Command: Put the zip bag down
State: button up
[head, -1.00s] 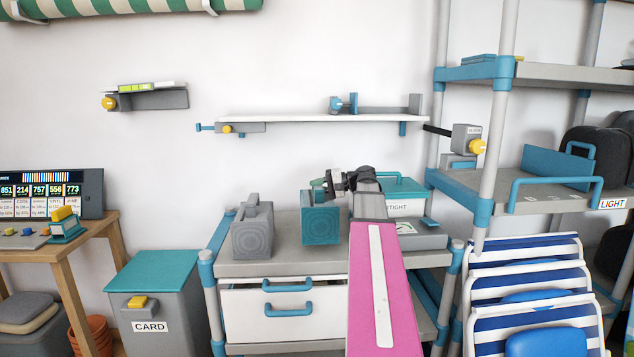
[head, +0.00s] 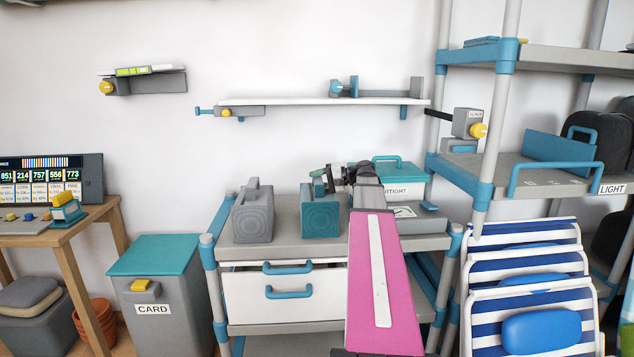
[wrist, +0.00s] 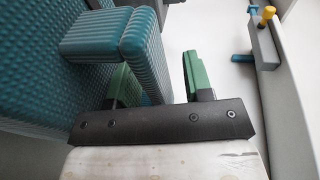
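The zip bag appears to be the teal, ribbed, box-shaped bag (head: 320,218) with a top handle. It stands upright on the grey bench top, right of a similar grey bag. In the wrist view the bag (wrist: 40,75) fills the left side, with its handle (wrist: 145,50) reaching toward my gripper (wrist: 160,85). The green fingers are apart, one on each side of the handle, with a clear gap beside the right finger. In the head view my gripper (head: 328,180) is at the top of the bag, and my forearm hides part of the bench behind it.
The grey bag (head: 253,213) stands to the left on the bench (head: 285,252). A white box with a teal lid (head: 400,178) and a grey scale-like device (head: 415,218) are close on the right. A wall shelf (head: 300,101) hangs above.

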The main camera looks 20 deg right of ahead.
jog(key=shift+s+d+r, duration=0.1)
jog(key=shift+d+r, duration=0.05)
jog(key=shift+d, duration=0.05)
jog(key=v, duration=1.1)
jog(key=shift+d, duration=0.25)
jog(key=shift+s+r, duration=0.1)
jog(key=shift+s, duration=0.05)
dwell(0.8)
